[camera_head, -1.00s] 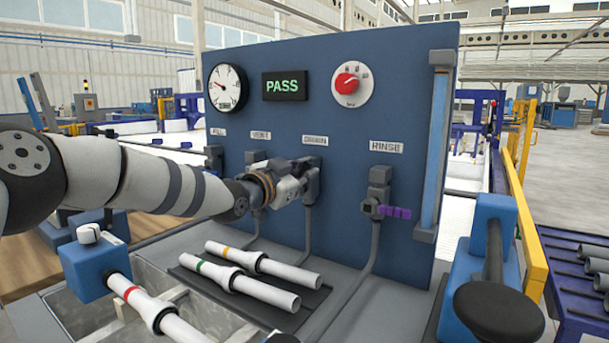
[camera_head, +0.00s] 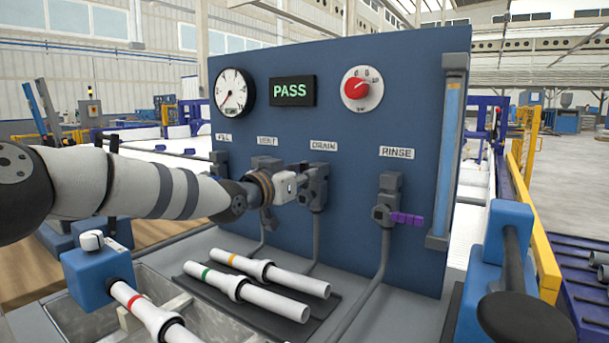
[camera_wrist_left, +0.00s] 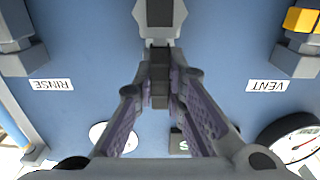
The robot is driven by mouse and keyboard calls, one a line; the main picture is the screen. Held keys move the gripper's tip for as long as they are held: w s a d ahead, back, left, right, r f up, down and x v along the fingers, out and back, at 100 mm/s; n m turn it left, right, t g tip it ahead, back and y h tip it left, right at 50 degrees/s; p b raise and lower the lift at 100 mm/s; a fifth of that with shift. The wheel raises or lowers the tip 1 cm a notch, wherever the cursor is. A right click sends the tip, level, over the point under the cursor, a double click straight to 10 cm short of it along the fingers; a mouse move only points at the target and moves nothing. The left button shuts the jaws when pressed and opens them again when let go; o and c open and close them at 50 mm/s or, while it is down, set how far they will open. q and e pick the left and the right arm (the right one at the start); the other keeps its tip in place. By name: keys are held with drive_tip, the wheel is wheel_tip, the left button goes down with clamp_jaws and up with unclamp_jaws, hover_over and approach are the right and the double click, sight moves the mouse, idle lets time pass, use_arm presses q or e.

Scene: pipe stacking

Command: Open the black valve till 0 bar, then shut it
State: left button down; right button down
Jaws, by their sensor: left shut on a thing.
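The black valve (camera_head: 318,188) is mounted on the blue panel under the DRAIN label. My left gripper (camera_head: 292,186) reaches it from the left and is shut on its black handle, which is mostly hidden by the gripper in the head view. In the left wrist view, which is upside down, the black handle (camera_wrist_left: 160,75) shows between the two finger pads of the left gripper (camera_wrist_left: 160,88). The pressure gauge (camera_head: 234,92) at the panel's upper left has its needle pointing to the lower left; its numbers are too small to read. My right gripper is not in view.
A display (camera_head: 290,91) reads PASS beside a red selector knob (camera_head: 356,88). The RINSE valve with a purple handle (camera_head: 407,219) is to the right. White pipes (camera_head: 250,289) lie on a dark mat below. A blue fixture (camera_head: 500,262) stands at the right.

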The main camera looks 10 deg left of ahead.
use_arm(q)
drive_tip(key=c, duration=1.6)
unclamp_jaws()
drive_tip(key=v, duration=1.2)
drive_tip(key=shift+a+f, duration=0.1)
